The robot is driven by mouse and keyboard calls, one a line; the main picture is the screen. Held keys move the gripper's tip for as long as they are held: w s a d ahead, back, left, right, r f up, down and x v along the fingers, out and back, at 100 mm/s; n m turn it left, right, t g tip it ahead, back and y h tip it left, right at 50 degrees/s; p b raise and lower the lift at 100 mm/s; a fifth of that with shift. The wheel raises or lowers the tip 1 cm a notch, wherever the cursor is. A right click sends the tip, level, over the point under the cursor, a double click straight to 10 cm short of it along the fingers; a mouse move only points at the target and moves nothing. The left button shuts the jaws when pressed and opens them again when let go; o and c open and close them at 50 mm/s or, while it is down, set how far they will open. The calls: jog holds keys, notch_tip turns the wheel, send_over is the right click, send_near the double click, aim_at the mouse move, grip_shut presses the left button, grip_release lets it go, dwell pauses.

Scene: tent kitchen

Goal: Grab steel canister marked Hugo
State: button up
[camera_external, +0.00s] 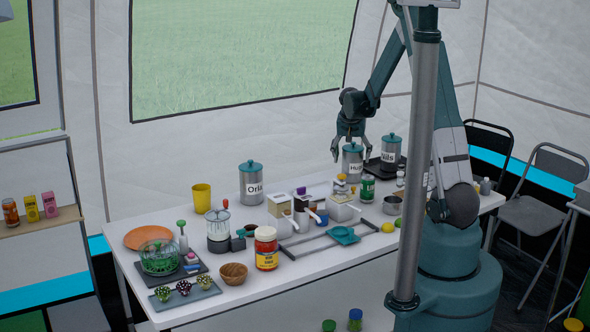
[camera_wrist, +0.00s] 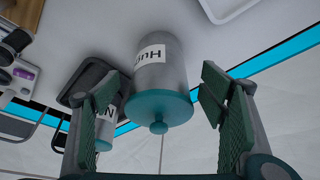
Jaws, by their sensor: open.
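The steel canister marked Hugo (camera_external: 352,166) stands upright on the table, with a teal lid and a white label. In the wrist view the same canister (camera_wrist: 160,75) appears upside down, between and beyond the fingers, its lid knob toward me. My gripper (camera_external: 350,150) is open around or just above the lid in the outside view; the fingers (camera_wrist: 165,115) look apart from the canister. A similar canister, labelled Nils (camera_external: 390,152), stands to its right on a dark tray and shows partly behind a finger in the wrist view (camera_wrist: 104,128). One marked Orla (camera_external: 251,184) stands to the left.
A yellow cup (camera_external: 202,197) and orange plate (camera_external: 149,237) lie left. Behind the canisters is the tent wall.

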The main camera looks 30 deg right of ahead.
aim_at(352, 169)
jog(key=shift+x, duration=1.2)
jog(key=shift+b+x, duration=0.7)
jog(key=shift+x, duration=1.9)
jog(key=c, duration=1.2)
